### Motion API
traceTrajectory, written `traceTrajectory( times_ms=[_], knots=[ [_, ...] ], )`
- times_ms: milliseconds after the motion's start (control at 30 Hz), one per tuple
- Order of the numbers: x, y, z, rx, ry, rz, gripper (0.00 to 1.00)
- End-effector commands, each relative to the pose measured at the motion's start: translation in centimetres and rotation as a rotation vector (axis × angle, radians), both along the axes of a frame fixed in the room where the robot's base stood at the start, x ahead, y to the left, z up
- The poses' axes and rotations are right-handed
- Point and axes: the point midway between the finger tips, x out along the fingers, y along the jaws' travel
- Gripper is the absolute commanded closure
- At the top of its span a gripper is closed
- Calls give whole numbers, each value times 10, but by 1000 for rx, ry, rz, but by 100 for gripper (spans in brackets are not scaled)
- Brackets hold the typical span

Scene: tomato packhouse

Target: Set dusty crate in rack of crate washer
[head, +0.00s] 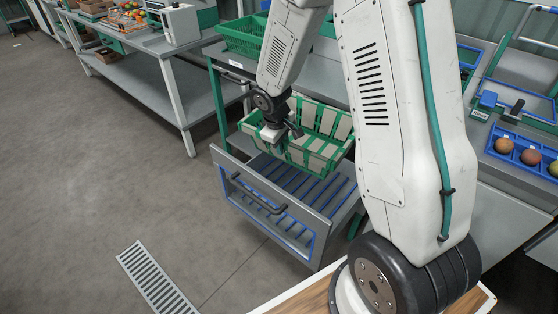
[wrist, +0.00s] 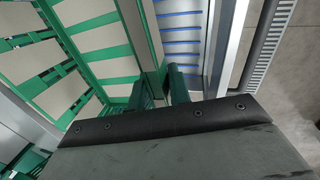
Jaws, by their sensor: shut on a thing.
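The dusty crate (head: 325,122) is green with beige dusty panels. It hangs over the back part of the pulled-out drawer of the crate washer (head: 232,172) and looks slightly tilted. My gripper (head: 284,140) is shut on its near wall. The drawer holds a rack of blue bars (head: 300,190), and its front part is bare. In the wrist view the crate (wrist: 100,42) fills the left, my gripper's fingers (wrist: 165,88) pinch its green rim, and the blue bars (wrist: 180,34) show beyond. The gap between the crate's underside and the bars is hidden.
A clean-looking green crate (head: 241,37) stands on the grey top behind. A workbench (head: 150,55) with tomatoes is at upper left. A blue tray with round fruit (head: 530,157) is at right. A floor drain grate (head: 155,278) lies at lower left; the floor there is clear.

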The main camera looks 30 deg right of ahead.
Motion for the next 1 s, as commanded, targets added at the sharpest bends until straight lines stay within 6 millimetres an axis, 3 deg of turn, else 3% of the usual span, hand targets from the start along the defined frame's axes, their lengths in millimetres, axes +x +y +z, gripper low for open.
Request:
traceTrajectory(
  times_ms=[33,100,233,1000],
  knots=[
    [3,2,-20,4,5,-19,100],
    [6,3,-41,11,3,-48,100],
    [9,5,-66,21,-1,-83,100],
    [9,5,-132,25,-3,-102,100]
  ],
)
